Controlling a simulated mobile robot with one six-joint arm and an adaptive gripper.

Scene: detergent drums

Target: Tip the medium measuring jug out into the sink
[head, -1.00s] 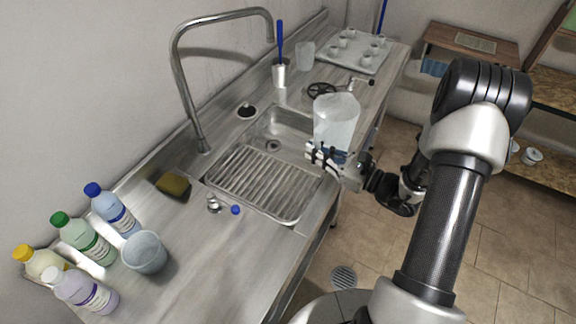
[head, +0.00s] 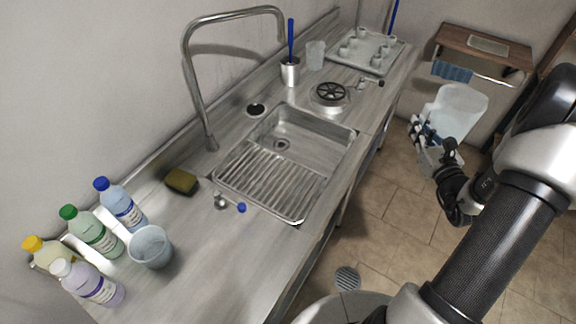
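My gripper (head: 428,142) is shut on a large translucent measuring jug (head: 458,108), low on its left side. The jug is held in the air to the right of the counter, over the floor, and looks slightly tilted. I cannot tell whether liquid is in it. The steel sink (head: 328,131) is in the counter to the left, apart from the jug. Its basin looks empty, with a round drain visible and a ribbed drainboard (head: 268,182) in front. Two smaller vessels stand on the counter: a bluish one (head: 150,248) at front left and a clear one (head: 315,56) at the back.
A tall curved tap (head: 190,75) stands behind the sink. Several detergent bottles (head: 92,232) and a sponge (head: 181,181) are at the left. A round scale-like device (head: 330,95), a brush holder (head: 290,72) and a tray of small cups (head: 368,52) are farther back.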

